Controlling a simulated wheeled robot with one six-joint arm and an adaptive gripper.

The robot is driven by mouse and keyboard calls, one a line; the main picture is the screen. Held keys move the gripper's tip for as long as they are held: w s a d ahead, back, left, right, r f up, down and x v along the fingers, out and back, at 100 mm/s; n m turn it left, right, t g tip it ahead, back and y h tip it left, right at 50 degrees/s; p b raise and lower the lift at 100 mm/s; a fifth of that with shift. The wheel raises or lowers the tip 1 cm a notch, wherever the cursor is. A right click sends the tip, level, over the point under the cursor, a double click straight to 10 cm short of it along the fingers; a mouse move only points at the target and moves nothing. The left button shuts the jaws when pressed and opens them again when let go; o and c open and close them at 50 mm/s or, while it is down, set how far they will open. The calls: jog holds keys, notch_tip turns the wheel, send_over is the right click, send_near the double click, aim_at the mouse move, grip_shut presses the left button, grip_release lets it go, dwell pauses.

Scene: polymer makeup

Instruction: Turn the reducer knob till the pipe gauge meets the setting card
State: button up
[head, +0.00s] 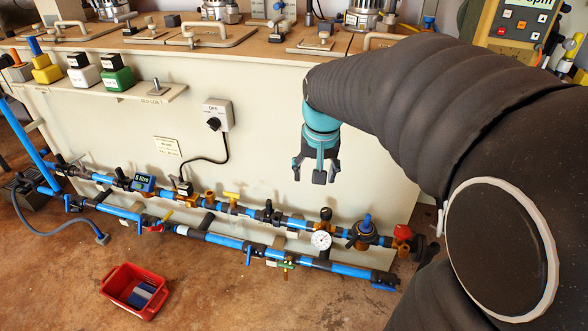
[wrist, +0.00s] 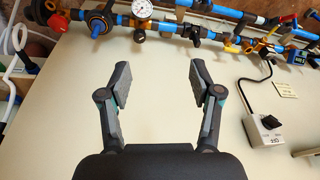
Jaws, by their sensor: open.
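The reducer knob (head: 367,221) is blue and stands on a dark round body in the upper pipe, at its right part; it also shows in the wrist view (wrist: 97,28). The white, round pipe gauge (head: 321,239) is just left of it and also shows in the wrist view (wrist: 142,9); its needle is too small to read. The pale setting card (head: 167,146) is on the cabinet front and shows in the wrist view (wrist: 285,89); its print is unreadable. My gripper (head: 314,172) is open and empty, above the gauge and knob, apart from both.
A grey switch box (head: 216,115) with a cable is on the cabinet front. The pipes carry several other valves, including a red knob (head: 403,232) right of the reducer. A red crate (head: 128,272) stands on the floor. A shelf (head: 150,94) juts out at the upper left.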

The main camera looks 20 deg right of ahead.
jog(key=w+d+f+m+g+b, duration=0.1)
jog(key=w+d+f+m, duration=0.1)
jog(key=w+d+f, duration=0.4)
jog(key=m+g+b, duration=0.1)
jog(key=m+g, duration=0.1)
send_near(327, 210)
notch_tip(327, 210, down, 10)
jog(key=shift+s+d+f+b, duration=0.1)
jog(key=shift+f+b, duration=0.1)
jog(key=shift+b, duration=0.3)
jog(key=c, duration=1.1)
jog(key=shift+n, duration=0.3)
jog(key=shift+c, duration=0.2)
